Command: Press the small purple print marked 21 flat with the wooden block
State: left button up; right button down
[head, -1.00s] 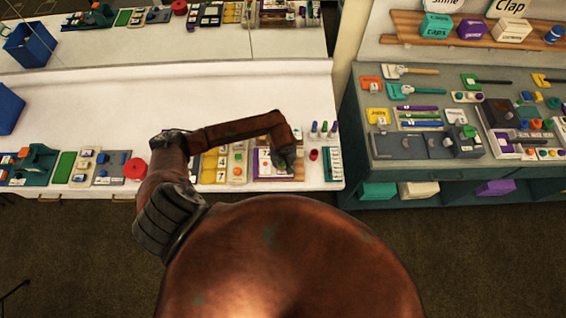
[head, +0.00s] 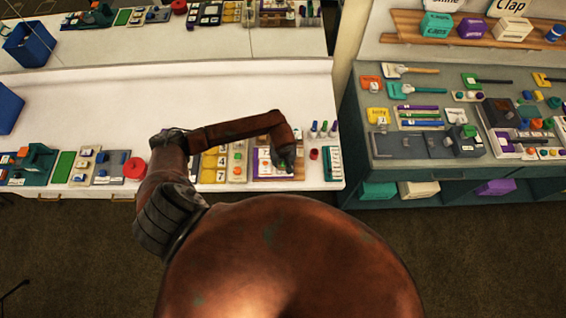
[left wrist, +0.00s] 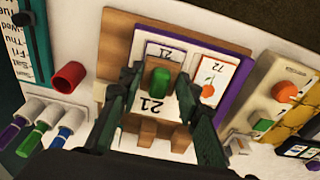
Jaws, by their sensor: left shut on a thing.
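My left gripper (head: 286,160) reaches down over a purple-edged wooden board on the white table. A small purple-bordered print marked 21 (left wrist: 165,52) lies on the board just beyond the fingertips. A larger 21 (left wrist: 155,106) shows on white between the fingers, below the green block. I cannot tell whether the block touches it. Brown wooden pieces (left wrist: 148,130) lie nearer the wrist. My right gripper is in no view.
A print marked 72 with a cherry picture (left wrist: 211,78) lies beside the 21 print. A red cup (left wrist: 69,77), capped markers (left wrist: 42,135) and a teal weekday strip (left wrist: 34,45) stand close by. A red round thing (head: 135,168) sits farther left.

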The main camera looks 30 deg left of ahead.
pick_arm(q)
jog(key=shift+f+b, duration=0.3)
jog(key=shift+f, duration=0.05)
dwell(0.7)
jog(key=shift+f+b, duration=0.15)
jog(key=shift+b, duration=0.2)
dwell(0.7)
jog(key=shift+s, duration=0.1)
dwell(0.5)
jog(key=shift+r, duration=0.2)
jog(key=shift+r+p, duration=0.45)
jog(key=shift+r, duration=0.25)
jog(key=shift+s+d+r+p, duration=0.1)
jog(key=shift+r+p, duration=0.35)
jog(key=shift+r, duration=0.65)
jog(key=shift+s+d+r+p, duration=0.1)
jog(key=shift+r+p, duration=0.35)
jog(key=shift+r, duration=0.65)
